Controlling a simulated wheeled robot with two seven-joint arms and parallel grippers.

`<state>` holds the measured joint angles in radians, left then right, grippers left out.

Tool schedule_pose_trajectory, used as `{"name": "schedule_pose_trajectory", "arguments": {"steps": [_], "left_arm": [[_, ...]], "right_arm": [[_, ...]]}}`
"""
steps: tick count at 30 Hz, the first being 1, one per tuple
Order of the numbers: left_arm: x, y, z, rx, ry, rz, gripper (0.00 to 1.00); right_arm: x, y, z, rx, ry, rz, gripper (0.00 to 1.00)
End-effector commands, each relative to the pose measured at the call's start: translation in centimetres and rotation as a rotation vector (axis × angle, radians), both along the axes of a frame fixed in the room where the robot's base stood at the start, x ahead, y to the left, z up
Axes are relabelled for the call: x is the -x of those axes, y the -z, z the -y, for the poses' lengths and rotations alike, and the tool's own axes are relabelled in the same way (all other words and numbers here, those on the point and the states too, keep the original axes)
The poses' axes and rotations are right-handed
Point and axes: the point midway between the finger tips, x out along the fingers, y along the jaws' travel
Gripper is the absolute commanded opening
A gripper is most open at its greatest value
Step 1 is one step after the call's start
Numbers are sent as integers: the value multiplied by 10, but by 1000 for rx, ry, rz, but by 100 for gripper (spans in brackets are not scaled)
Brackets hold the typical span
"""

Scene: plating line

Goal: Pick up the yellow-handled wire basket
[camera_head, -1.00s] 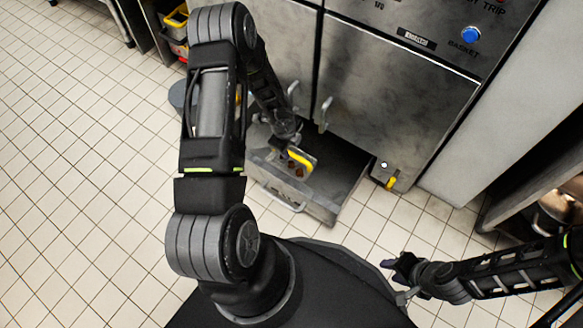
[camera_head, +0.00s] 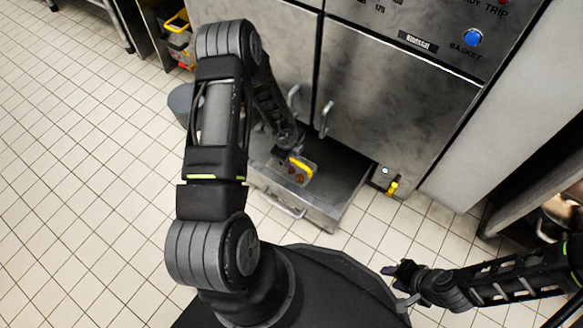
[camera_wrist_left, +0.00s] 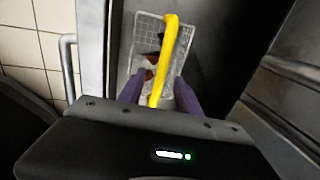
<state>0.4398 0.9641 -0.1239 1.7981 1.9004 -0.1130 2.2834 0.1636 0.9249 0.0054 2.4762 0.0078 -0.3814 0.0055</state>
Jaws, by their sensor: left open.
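The wire basket (camera_wrist_left: 146,32) is a light mesh basket with brown pieces in it and a long yellow handle (camera_wrist_left: 170,45). It sits in the pulled-out metal drawer (camera_head: 335,200) under the steel machine, and its yellow handle also shows in the head view (camera_head: 302,166). My left gripper (camera_wrist_left: 159,90) is open, with its two purple fingers on either side of the handle's near end. Whether they touch the handle I cannot tell. In the head view the left arm partly hides the basket. My right gripper (camera_head: 397,275) is low at the right, away from the basket.
The steel machine front (camera_head: 390,90) stands directly behind the drawer. A yellow valve lever (camera_head: 392,188) sticks out at its lower right. A grey bin (camera_head: 182,98) stands left of the drawer. Tiled floor (camera_head: 85,190) is clear at left. A shelf unit (camera_head: 535,185) stands at right.

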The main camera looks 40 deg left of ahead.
Motion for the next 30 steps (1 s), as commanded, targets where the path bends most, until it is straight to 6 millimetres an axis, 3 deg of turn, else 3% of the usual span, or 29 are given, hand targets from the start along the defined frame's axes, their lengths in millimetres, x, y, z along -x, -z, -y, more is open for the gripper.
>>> {"name": "schedule_pose_trajectory", "arguments": {"steps": [3, 9, 27, 30], "left_arm": [[-4, 24, 2, 0, -1, -2, 41], [-9, 42, 2, 0, 0, -2, 41], [-9, 41, 2, 0, 0, -1, 41], [-9, 41, 2, 0, 0, -1, 33]], "right_arm": [[-1, 16, 0, 1, 2, 3, 36], [-3, 24, -1, 2, 4, 9, 36], [-4, 22, -1, 2, 5, 10, 36], [-4, 22, -1, 2, 5, 10, 36]]}}
